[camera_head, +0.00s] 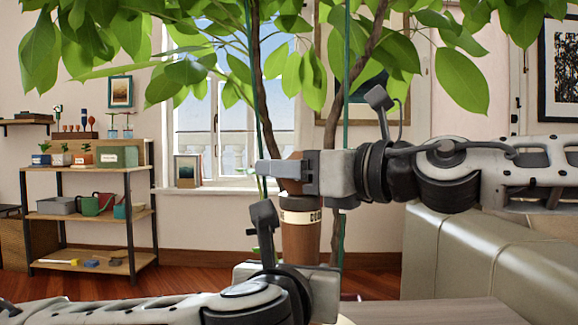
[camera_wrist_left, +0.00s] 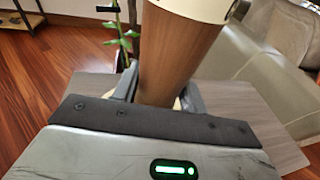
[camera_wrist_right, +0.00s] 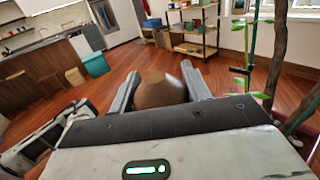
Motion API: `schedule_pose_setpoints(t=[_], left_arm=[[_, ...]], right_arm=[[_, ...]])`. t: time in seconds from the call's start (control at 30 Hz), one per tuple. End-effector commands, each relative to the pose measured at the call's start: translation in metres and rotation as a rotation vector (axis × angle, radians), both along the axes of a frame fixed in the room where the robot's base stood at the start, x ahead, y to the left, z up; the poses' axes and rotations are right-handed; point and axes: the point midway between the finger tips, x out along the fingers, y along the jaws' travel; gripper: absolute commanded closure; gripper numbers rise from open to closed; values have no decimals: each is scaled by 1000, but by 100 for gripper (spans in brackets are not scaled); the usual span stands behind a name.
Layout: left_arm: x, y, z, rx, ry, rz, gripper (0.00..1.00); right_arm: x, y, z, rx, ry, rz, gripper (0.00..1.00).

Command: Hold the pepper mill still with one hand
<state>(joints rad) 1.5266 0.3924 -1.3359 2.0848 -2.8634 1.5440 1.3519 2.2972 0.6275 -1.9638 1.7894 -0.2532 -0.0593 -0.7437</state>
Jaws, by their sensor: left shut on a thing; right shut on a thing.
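The pepper mill (camera_head: 300,240) stands upright near the centre of the head view, brown wood with a cream lettered band. My right gripper (camera_head: 290,172) comes in from the right and is shut on its brown top. In the right wrist view the rounded top (camera_wrist_right: 158,92) sits between both fingers. My left gripper (camera_wrist_left: 160,88) is shut around the lower brown body (camera_wrist_left: 178,50) in the left wrist view. In the head view my left wrist hides the mill's foot.
A grey-brown tabletop (camera_head: 430,312) lies below. A leafy plant (camera_head: 262,90) rises behind the mill. A pale sofa (camera_head: 450,250) is at right. A shelf unit (camera_head: 90,215) with pots and boxes stands at left by the window.

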Motion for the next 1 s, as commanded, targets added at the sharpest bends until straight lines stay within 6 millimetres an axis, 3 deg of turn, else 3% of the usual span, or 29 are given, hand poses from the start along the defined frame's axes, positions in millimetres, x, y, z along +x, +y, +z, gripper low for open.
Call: schedule_pose_setpoints(t=[0.03,0.5,1.0], left_arm=[[0,-1,-8,8,19,-3,89],[0,-1,-8,8,18,-4,89],[0,-1,-8,7,18,-4,89]], right_arm=[[-4,4,0,-10,-5,-25,75],[2,-2,-1,-3,-1,-377,75],[4,-6,-2,-1,0,-517,75]])
